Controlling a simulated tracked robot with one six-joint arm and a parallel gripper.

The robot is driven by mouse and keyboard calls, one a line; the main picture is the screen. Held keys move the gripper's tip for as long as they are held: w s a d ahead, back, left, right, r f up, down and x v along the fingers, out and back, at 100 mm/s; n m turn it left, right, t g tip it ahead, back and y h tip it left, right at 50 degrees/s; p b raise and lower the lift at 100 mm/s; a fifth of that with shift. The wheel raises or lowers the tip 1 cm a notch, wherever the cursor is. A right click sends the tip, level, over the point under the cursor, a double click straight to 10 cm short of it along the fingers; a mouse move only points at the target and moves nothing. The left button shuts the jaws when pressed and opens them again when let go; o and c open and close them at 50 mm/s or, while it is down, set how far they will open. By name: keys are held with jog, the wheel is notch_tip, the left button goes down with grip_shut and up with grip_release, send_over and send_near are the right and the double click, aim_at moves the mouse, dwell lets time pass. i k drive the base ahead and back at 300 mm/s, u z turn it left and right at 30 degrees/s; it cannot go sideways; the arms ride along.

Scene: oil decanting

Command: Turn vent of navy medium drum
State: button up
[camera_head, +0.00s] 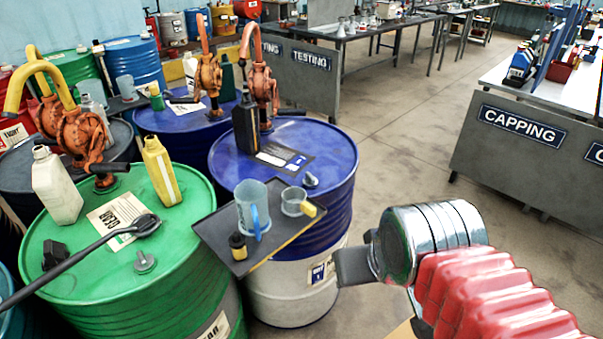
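A navy drum (335,160) with a white lower part stands at the centre. A small silver vent knob (310,179) sits on its lid, right of a dark label sheet (283,157). An orange hand pump (260,85) and a black bottle (246,125) stand on the same lid. My gripper (352,267) is at lower right, in front of and apart from the drum. Its dark finger part points left, below the vent in the picture. Nothing shows in its grip, and its finger gap cannot be seen. The drum's size marking is not readable.
A green drum (188,232) with a pump, bottles and a black ladle (90,252) stands left. Floor to the right is clear up to the capping bench (520,165).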

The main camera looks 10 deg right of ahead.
aim_at(311, 181)
jog(key=z, duration=0.05)
jog(key=i, duration=1)
jog(key=u, duration=0.05)
